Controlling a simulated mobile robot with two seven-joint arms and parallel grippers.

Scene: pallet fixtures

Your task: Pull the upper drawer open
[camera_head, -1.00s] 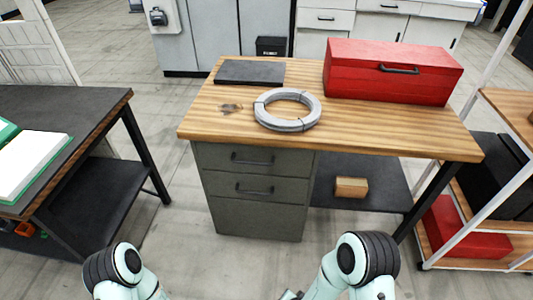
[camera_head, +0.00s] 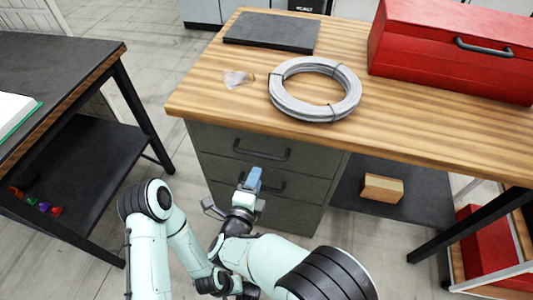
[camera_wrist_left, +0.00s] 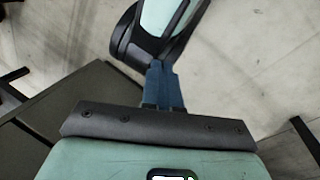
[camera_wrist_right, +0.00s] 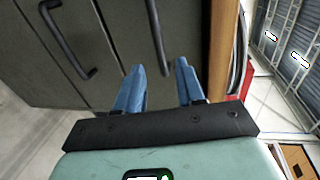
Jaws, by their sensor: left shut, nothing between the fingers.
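The upper drawer (camera_head: 220,143) is the top front of the grey cabinet under the wooden bench, and it looks closed. Its dark bar handle (camera_head: 262,151) also shows in the right wrist view (camera_wrist_right: 156,30). The lower drawer's handle (camera_head: 264,182) is partly behind my right gripper (camera_head: 252,178). In the right wrist view my right gripper (camera_wrist_right: 160,66) is open, its blue fingers toward the drawer fronts. One end of the upper handle appears between the fingertips; contact cannot be told. My left gripper (camera_wrist_left: 164,65) is shut and empty, over floor and one of my links.
A wire coil (camera_head: 283,98), a dark plate (camera_head: 270,31) and a red toolbox (camera_head: 450,60) are on the bench. A wooden block (camera_head: 381,189) lies on the shelf right of the cabinet. A dark table (camera_head: 60,65) stands left, with a floor gap between.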

